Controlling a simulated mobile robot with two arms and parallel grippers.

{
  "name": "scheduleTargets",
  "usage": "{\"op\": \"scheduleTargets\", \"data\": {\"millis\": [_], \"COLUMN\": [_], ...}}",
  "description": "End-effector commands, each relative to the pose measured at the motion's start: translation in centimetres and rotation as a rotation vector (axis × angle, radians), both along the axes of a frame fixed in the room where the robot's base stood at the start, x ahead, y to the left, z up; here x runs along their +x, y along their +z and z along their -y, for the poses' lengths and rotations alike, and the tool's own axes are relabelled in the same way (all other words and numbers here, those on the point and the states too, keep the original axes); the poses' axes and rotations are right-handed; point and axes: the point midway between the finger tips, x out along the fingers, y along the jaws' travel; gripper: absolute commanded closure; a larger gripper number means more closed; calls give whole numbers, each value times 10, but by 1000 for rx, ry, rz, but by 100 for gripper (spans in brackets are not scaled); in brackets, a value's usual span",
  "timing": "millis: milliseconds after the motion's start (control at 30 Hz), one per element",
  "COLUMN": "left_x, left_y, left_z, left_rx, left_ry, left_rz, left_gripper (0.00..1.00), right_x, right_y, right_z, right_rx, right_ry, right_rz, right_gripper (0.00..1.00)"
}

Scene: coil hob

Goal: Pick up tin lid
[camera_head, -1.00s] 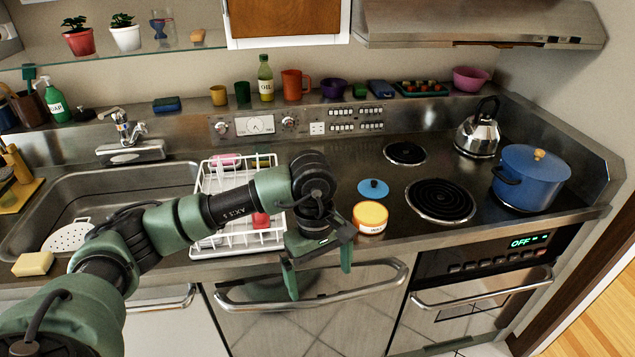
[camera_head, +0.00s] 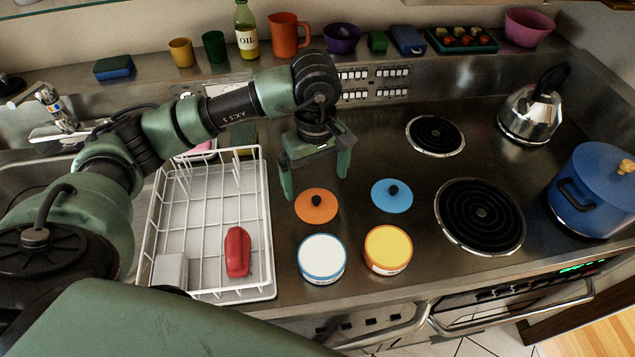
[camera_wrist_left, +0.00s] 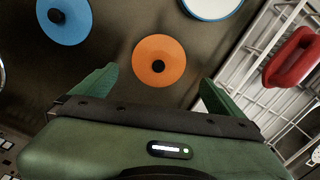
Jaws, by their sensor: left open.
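An orange lid with a dark knob (camera_head: 316,206) lies flat on the steel counter, right of the dish rack. A blue lid with a dark knob (camera_head: 392,196) lies to its right. A white-topped tin with a blue rim (camera_head: 321,258) and a yellow-topped tin (camera_head: 388,249) stand in front of them. My left gripper (camera_head: 315,187) is open and empty, above and a little behind the orange lid. In the left wrist view, the orange lid (camera_wrist_left: 159,61) shows between and beyond the open fingers, the blue lid (camera_wrist_left: 64,18) at upper left. My right gripper is not in view.
The white dish rack (camera_head: 262,215) with a red item (camera_head: 237,251) stands left of the lids. Coil burners (camera_head: 479,216), a blue pot (camera_head: 597,190) and a kettle (camera_head: 534,108) are to the right. Cups and an oil bottle (camera_head: 246,30) line the back ledge.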

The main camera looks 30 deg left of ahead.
Motion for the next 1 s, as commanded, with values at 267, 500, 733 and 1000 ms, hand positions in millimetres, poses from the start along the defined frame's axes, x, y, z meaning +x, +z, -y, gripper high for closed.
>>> {"op": "scheduleTargets", "data": {"millis": [267, 500, 733, 1000], "left_x": [0, 4, 5, 4], "left_y": [-28, -63, -76, -76], "left_z": [0, 0, 0, -1], "left_rx": [0, -1, 0, 1], "left_ry": [1, 2, 0, 0], "left_rz": [-5, -4, 0, -1], "left_gripper": [0, 0, 0, 39], "right_x": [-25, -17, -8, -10], "right_y": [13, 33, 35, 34], "right_z": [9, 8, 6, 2], "right_rx": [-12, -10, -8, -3], "right_ry": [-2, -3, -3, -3], "right_rz": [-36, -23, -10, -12], "right_gripper": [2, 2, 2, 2]}}
